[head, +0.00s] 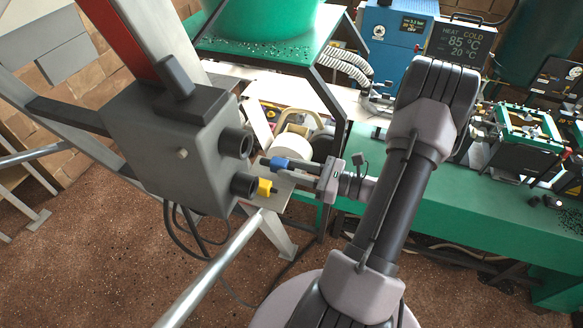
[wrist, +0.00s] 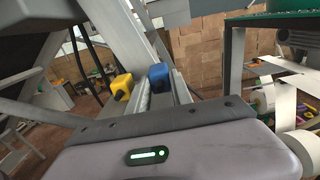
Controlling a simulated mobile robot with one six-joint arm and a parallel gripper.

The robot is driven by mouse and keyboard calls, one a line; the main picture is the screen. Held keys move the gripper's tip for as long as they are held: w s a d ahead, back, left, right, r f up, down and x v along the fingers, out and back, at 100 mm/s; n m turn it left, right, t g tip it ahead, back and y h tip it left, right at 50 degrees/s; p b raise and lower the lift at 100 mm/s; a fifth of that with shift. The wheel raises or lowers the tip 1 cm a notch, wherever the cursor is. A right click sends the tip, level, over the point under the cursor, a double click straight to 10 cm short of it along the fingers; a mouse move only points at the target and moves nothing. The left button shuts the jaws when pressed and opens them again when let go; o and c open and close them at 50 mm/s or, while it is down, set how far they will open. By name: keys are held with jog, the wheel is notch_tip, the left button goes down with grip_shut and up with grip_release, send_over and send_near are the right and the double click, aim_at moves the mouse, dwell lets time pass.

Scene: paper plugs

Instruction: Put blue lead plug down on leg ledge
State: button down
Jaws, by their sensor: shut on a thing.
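The blue plug (head: 280,163) is held at the tips of my gripper (head: 294,166), in front of the grey box (head: 170,150) with two dark round sockets. In the wrist view the blue plug (wrist: 158,76) shows at the far end of the two fingers (wrist: 160,92). The yellow plug (head: 265,187) is just below and left of the blue one, by the lower socket; it also shows in the wrist view (wrist: 121,85). A light grey ledge (head: 282,203) shows beneath the plugs. I cannot tell whether the blue plug touches it.
A sloping grey leg and a tube (head: 215,270) run near the box. Dark cables (head: 190,230) hang under it. A white paper roll (head: 292,142) stands behind my gripper. A green bench (head: 430,205) and a blue cabinet (head: 395,45) are on the right.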

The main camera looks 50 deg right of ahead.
jog(key=shift+f+b, duration=0.4)
jog(key=shift+f, duration=0.1)
jog(key=c, duration=1.1)
grip_release()
jog(key=shift+o, duration=0.2)
